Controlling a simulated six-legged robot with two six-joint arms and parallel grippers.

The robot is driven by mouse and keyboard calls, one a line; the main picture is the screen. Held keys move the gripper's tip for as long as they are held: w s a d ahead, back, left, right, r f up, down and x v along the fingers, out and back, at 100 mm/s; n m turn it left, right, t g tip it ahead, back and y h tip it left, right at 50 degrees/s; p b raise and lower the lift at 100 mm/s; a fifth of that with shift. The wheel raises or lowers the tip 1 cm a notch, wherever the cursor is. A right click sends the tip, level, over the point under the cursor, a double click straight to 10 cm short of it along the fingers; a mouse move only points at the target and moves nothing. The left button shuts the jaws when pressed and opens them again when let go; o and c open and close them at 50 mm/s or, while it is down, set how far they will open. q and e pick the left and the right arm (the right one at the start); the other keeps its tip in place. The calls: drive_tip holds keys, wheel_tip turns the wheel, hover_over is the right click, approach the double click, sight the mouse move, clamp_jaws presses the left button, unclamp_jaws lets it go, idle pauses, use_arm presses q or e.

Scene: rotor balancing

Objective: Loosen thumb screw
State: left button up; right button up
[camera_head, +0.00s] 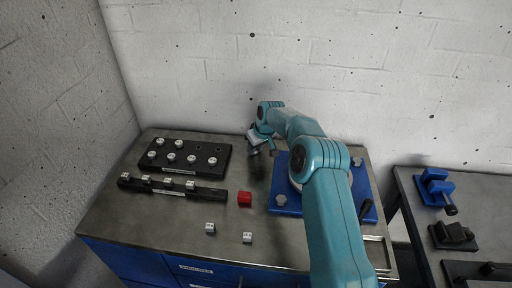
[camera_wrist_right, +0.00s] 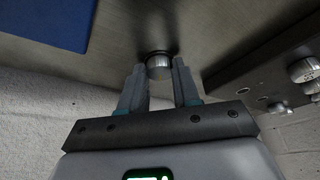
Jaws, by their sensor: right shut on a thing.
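My right gripper (camera_head: 262,148) is at the back of the bench, between the blue plate and the black weight rack. In the right wrist view its two fingers (camera_wrist_right: 160,88) are closed around a short silver knob (camera_wrist_right: 159,66) with a dark far end, close to the steel surface. I cannot tell for sure that this knob is the thumb screw. The blue plate (camera_head: 285,172) carries grey knobs, one at its front left corner (camera_head: 281,200) and one at its back right (camera_head: 357,161). My right arm hides much of the plate. My left gripper is not in view.
The black rack (camera_head: 222,152) and a black strip (camera_head: 208,193) hold several silver weights. A second bench at right holds blue and black fixtures (camera_head: 436,189).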

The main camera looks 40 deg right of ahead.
drive_tip(key=shift+r, duration=0.15)
drive_tip(key=o, duration=1.1)
drive_tip(key=shift+c, duration=0.2)
drive_tip(key=shift+s+r, duration=0.15)
drive_tip(key=shift+r, duration=0.25)
drive_tip(key=b+v, duration=0.2)
drive_tip(key=v, duration=1.3)
drive_tip(key=shift+s+r, duration=0.2)
drive_tip(key=shift+a, duration=0.1)
